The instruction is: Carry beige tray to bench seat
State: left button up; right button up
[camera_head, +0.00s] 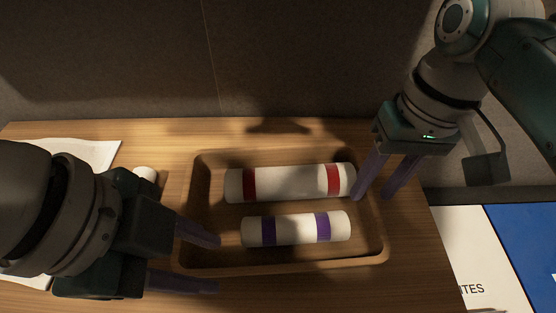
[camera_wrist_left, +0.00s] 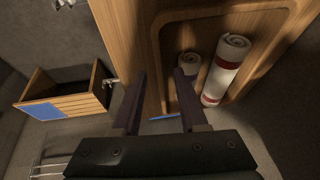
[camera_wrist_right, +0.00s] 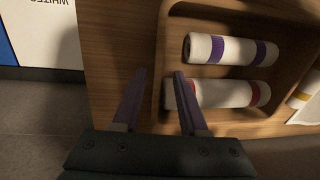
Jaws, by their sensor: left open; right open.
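The beige tray (camera_head: 290,265) lies on the wooden vanity top and holds two rolled white towels. The towel with red bands (camera_head: 290,183) lies at the back, and the towel with purple bands (camera_head: 296,229) lies in front of it. My left gripper (camera_head: 218,264) is open at the tray's left end, its fingers apart. My right gripper (camera_head: 376,196) is open at the tray's right end, near its back corner. The tray rim also shows between wood and towels in the left wrist view (camera_wrist_left: 158,50) and in the right wrist view (camera_wrist_right: 159,60). Neither gripper visibly holds anything.
White cloth or paper (camera_head: 98,152) and a small white rolled item (camera_head: 146,173) lie left of the tray. A wall stands behind the vanity. A white and blue panel (camera_head: 520,250) is at the right. An open wooden drawer or box (camera_wrist_left: 65,95) shows in the left wrist view.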

aim_at(232, 269)
pick_arm(q)
jog(key=shift+x, duration=2.65)
pick_arm(e)
jog(key=shift+a+f, duration=0.15)
jog(key=shift+f, duration=0.8)
jog(key=shift+a+f, duration=0.1)
jog(key=shift+f, duration=0.85)
pick_arm(q)
jog(key=shift+r, duration=0.1)
jog(key=shift+c, duration=0.3)
pick_arm(e)
jog(key=shift+c, duration=0.3)
pick_arm(q)
jog(key=c, duration=0.6)
pick_arm(e)
jog(key=c, duration=0.6)
pick_arm(q)
grip_shut()
pick_arm(e)
grip_shut()
jog(key=shift+f, duration=0.1)
